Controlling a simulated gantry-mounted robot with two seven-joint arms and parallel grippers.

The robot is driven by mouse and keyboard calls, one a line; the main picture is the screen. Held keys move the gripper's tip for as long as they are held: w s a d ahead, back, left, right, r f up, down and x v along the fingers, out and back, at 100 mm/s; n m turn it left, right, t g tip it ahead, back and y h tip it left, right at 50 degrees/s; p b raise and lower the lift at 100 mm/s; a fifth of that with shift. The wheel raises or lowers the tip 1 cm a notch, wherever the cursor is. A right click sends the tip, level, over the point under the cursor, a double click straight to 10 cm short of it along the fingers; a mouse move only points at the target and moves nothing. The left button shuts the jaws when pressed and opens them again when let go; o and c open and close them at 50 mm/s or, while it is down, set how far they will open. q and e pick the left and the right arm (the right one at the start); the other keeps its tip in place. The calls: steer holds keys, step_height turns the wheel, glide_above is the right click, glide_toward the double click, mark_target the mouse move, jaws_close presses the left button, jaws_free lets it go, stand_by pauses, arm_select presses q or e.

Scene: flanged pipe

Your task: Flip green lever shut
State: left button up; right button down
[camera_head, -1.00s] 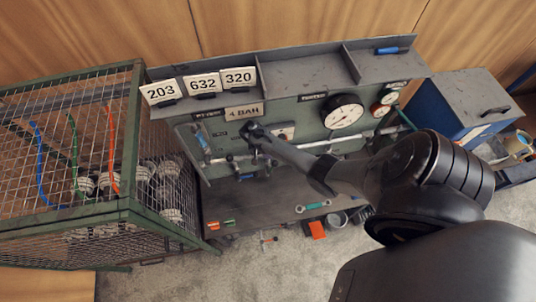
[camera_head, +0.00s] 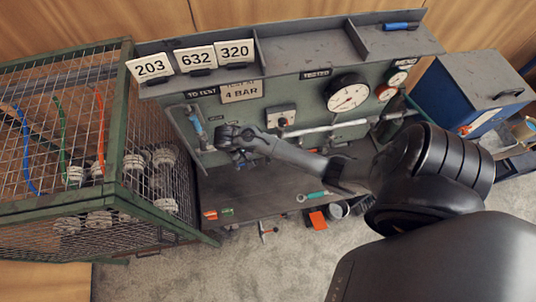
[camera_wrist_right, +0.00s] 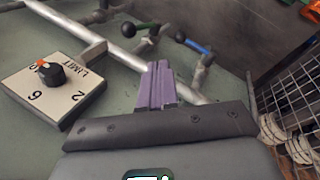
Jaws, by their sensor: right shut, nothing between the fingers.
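The green lever (camera_wrist_right: 142,27) shows in the right wrist view, with a green grip and a black round end, beside the pale pipe (camera_wrist_right: 105,43). A similar blue lever (camera_wrist_right: 194,44) is to its right. My right gripper's purple fingers (camera_wrist_right: 159,68) are shut and empty, and appear below the green lever in the picture, apart from it. In the head view my right gripper (camera_head: 226,136) is in front of the green panel at its lower left and hides the green lever. My left gripper is not in view.
A white limit dial (camera_wrist_right: 55,82) is left of the fingers. A wire cage (camera_head: 121,150) stands left of the bench, and its mesh shows at the wrist view's right. The pressure gauge (camera_head: 348,94) is up and right on the panel. The shelf below (camera_head: 260,188) is mostly clear.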

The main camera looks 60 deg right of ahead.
steer(key=s+d+f, duration=0.4)
steer(key=d+f, duration=0.3)
steer(key=f, duration=0.4)
steer(key=shift+s+f, duration=0.35)
steer(key=shift+s, duration=0.05)
